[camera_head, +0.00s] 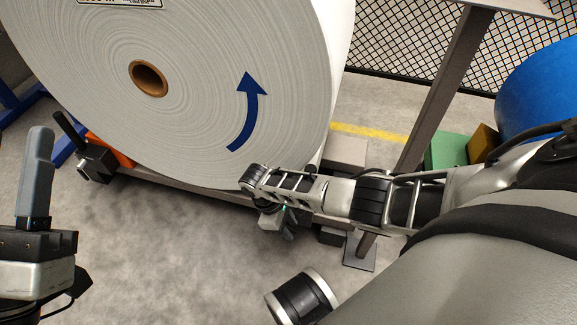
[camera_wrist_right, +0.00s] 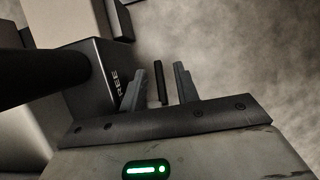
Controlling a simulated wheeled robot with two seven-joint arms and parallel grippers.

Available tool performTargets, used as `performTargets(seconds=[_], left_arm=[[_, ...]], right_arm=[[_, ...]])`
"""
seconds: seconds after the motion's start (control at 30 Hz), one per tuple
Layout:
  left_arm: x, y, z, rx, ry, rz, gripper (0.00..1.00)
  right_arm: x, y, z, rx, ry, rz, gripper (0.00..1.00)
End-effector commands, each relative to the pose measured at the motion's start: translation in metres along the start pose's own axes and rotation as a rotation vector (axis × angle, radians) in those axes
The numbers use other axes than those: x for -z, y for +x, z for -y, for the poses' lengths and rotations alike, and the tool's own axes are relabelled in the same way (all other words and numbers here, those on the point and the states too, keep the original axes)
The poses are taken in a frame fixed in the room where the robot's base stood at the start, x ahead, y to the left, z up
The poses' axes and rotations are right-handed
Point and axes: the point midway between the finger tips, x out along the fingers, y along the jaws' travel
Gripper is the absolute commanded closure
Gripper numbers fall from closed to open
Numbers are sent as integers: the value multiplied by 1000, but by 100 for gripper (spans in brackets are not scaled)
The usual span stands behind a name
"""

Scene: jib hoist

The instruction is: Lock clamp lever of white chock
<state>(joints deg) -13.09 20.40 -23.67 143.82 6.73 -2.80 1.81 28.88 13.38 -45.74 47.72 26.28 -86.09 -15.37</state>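The white chock is mostly hidden behind my right arm in the head view; a pale block (camera_head: 345,152) shows beside the roll there. In the right wrist view, a pale block (camera_wrist_right: 75,18) adjoins a dark clamp box (camera_wrist_right: 98,72) marked "FREE". A thick black rod (camera_wrist_right: 40,78), apparently the clamp lever, comes in from the left. My right gripper (camera_head: 288,228) is low beside the roll. In the right wrist view its fingers (camera_wrist_right: 160,88) are apart, with a thin black bar (camera_wrist_right: 157,84) visible between them. My left gripper (camera_head: 36,165) is at the left; its finger gap is unclear.
A large paper roll (camera_head: 200,60) with a blue arrow fills the upper left. An orange chock (camera_head: 110,150) with a black lever (camera_head: 69,130) stands at its left. A post (camera_head: 440,90), green box (camera_head: 447,152) and blue drum (camera_head: 540,90) are right.

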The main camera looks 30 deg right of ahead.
Motion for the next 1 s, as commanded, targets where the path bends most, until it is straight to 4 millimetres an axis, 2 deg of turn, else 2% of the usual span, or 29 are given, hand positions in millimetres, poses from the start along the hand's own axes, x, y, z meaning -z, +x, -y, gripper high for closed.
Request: performTargets(seconds=[0.17, 0.2, 0.3, 0.53, 0.8, 1.0], left_arm=[[0, 0, 0, 0, 1, 0, 64], [0, 0, 0, 0, 0, 0, 64], [0, 0, 0, 0, 0, 0, 64], [2, 2, 1, 2, -17, 13, 64], [-43, -21, -4, 107, -338, 330, 64], [-54, -29, -9, 121, -408, 394, 64]], right_arm=[[0, 0, 0, 0, 0, 1, 69], [0, 0, 0, 0, 0, 1, 75], [0, 0, 0, 0, 0, 1, 100], [-2, -1, 0, 2, 1, -15, 100], [0, 2, 1, 4, 1, -196, 100], [3, 6, 0, 1, 1, -250, 100]])
